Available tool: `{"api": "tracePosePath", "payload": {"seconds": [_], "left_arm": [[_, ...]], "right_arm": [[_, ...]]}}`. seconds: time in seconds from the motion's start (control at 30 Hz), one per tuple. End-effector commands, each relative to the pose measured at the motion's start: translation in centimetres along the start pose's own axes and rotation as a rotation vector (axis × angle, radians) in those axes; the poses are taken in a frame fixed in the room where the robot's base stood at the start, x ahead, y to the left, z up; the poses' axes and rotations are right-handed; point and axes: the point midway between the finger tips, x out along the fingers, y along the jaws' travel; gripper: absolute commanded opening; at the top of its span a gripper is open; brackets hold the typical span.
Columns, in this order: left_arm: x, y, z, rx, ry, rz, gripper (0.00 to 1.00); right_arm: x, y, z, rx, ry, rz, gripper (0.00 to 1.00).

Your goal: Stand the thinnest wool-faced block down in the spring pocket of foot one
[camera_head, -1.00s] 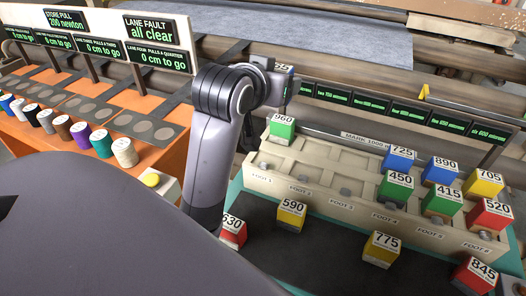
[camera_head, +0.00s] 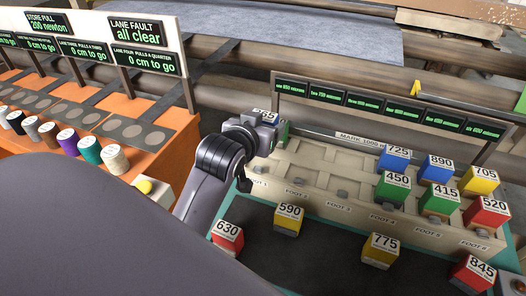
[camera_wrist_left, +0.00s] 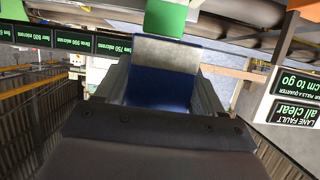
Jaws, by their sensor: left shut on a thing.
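My left gripper (camera_head: 262,128) is shut on a blue block (camera_wrist_left: 158,88) with a grey upper band, seen between the fingers in the left wrist view. In the head view only its white label (camera_head: 265,115) shows, its number ending in 65. The gripper is at the left end of the cream rack (camera_head: 330,155), by foot one. A green block (camera_head: 284,130) stands close behind, mostly hidden; it also shows in the left wrist view (camera_wrist_left: 165,18). The arm and gripper cover much of foot one, and its pocket cannot be made out. My right gripper is not in view.
Blocks 725 (camera_head: 395,160), 450 (camera_head: 393,188) and several others stand in the rack's right half. Blocks 630 (camera_head: 228,235), 590 (camera_head: 289,218), 775 (camera_head: 381,249) and 845 (camera_head: 473,272) stand on the dark mat (camera_head: 325,258). A sign bar (camera_head: 380,105) rises behind the rack.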

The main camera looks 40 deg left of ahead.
Motion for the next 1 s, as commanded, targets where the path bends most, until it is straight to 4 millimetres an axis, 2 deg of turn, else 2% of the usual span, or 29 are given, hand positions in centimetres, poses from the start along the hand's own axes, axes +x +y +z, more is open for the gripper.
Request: {"api": "tracePosePath", "payload": {"seconds": [0.1,0.33,0.6,1.0], "left_arm": [[0.8,0.0,2.1,0.000,-0.002,0.000,0.33],[1.6,0.0,3.8,0.000,0.001,-0.001,0.33],[2.9,0.0,7.0,0.000,0.001,0.000,0.33],[3.2,0.0,7.5,-0.001,0.004,0.000,0.33]], "right_arm": [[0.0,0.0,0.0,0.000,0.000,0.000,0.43],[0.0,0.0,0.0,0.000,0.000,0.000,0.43],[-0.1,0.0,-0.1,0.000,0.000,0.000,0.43],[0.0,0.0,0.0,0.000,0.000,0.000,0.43]]}}
